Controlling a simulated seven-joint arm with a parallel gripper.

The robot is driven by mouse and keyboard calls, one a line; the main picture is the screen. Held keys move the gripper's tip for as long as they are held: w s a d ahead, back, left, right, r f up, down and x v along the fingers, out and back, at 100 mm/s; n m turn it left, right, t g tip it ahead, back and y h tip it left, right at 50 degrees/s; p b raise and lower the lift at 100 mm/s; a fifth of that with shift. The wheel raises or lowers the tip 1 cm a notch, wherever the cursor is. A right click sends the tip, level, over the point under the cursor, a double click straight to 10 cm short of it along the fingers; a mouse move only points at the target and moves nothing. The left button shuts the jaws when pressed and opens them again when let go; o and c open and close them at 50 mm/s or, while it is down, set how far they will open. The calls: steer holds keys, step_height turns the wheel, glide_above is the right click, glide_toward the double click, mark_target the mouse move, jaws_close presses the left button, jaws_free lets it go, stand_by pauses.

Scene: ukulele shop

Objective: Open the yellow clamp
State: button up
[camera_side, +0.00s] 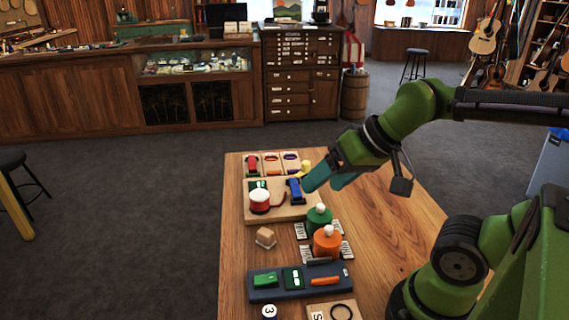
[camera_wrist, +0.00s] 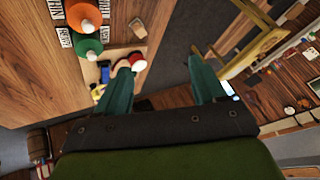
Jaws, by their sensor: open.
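A small yellow object (camera_side: 304,168), which looks like the yellow clamp, is at the back right of the boards on the wooden table. It stands just behind a blue clamp-like piece (camera_side: 294,190). In the wrist view the yellow piece (camera_wrist: 97,92) shows at the left, partly hidden by my left finger, with the blue piece (camera_wrist: 104,72) beside it. I cannot tell how its jaws stand. My gripper (camera_side: 328,180) is open and empty, just right of the blue and yellow pieces and above the table. The teal fingers (camera_wrist: 160,62) are wide apart in the wrist view.
A red-and-white round piece (camera_side: 260,202) sits on the board left of the blue piece. Green (camera_side: 318,219) and orange (camera_side: 327,242) bottle-like pieces stand in front among label cards. A small wooden block (camera_side: 265,237) is nearby. The table's right side (camera_side: 385,215) is clear.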

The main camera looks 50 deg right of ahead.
steer(key=shift+c, duration=1)
steer(key=shift+w+d+f, duration=0.1)
steer(key=shift+d+f, duration=0.15)
steer(key=shift+f, duration=0.05)
steer(key=shift+c, duration=0.3)
steer(key=n+g+h, duration=0.2)
steer(key=n+g, duration=0.5)
steer(key=n, duration=0.5)
glide_above(306, 162)
steer(key=f, duration=0.1)
step_height(306, 162, down, 17)
steer(key=shift+a+r, duration=0.1)
steer(key=shift+r, duration=0.1)
steer(key=shift+c, duration=0.5)
jaws_close()
